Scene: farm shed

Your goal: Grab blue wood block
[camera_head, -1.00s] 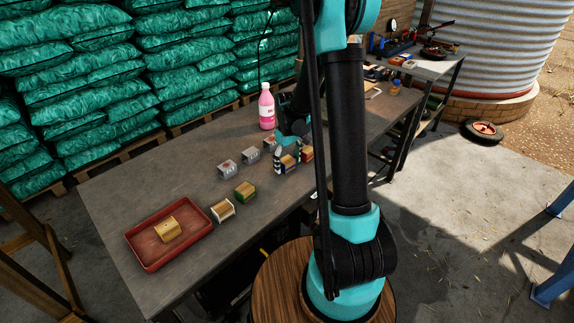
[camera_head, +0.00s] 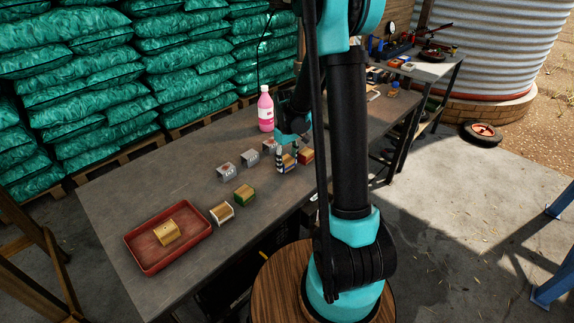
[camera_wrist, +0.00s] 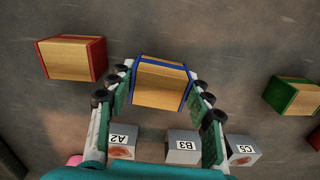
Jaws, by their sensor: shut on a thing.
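The blue wood block (camera_wrist: 160,82), bare wood with blue edges, sits between the two fingers of my gripper (camera_wrist: 160,92) in the wrist view. The fingers are shut on its left and right sides. In the head view my gripper (camera_head: 287,158) is over the table with the blue wood block (camera_head: 288,160) between its fingers. I cannot tell whether the block still touches the table.
A red-edged block (camera_wrist: 73,58) and a green-edged block (camera_wrist: 294,96) lie on either side. Labelled grey blocks (camera_wrist: 183,146) stand behind. A red tray (camera_head: 190,251) holds a yellowish block (camera_head: 167,232). A white-edged block (camera_head: 222,212) and pink bottle (camera_head: 265,110) share the table.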

